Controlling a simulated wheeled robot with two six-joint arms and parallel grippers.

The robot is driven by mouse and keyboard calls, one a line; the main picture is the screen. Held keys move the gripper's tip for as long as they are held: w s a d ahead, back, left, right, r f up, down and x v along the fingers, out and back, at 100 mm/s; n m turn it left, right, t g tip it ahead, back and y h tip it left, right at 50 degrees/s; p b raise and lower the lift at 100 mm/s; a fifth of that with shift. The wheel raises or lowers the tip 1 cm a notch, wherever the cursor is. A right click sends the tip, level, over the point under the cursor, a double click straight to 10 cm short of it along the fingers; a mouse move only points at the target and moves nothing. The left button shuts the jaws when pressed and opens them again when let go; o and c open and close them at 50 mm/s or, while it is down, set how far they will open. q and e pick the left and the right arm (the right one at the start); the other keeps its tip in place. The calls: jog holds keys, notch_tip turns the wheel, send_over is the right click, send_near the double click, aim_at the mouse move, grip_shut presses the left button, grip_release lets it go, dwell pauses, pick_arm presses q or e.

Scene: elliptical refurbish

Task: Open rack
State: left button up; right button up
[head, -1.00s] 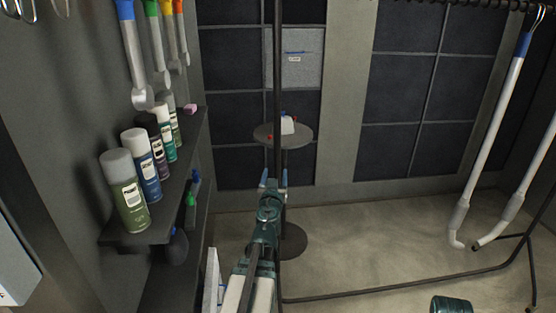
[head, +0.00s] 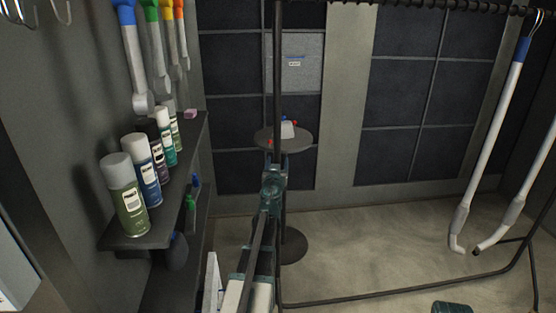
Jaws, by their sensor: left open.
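The black metal rack shows as a thin upright pole (head: 278,70) in the middle, with a top rail along the upper right edge and a low bar across the floor. Its upper parts are cut off by the frame. My left gripper (head: 276,158) is open and reaches forward close to the pole in the picture. Nothing shows between its fingers. I cannot tell whether it touches the pole. My right gripper is not in view.
A small round table (head: 300,141) with a white item stands behind. A dark wall shelf (head: 140,240) with several spray cans is at left, with coloured-handled tools hanging above. White tubes (head: 490,150) hang at right. Floor under the rack is mostly clear.

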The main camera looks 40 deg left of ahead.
pick_arm(q)
jog(key=x, duration=0.2)
jog(key=shift+w+a, duration=0.2)
jog(key=shift+w, duration=0.1)
grip_shut()
dwell(1.2)
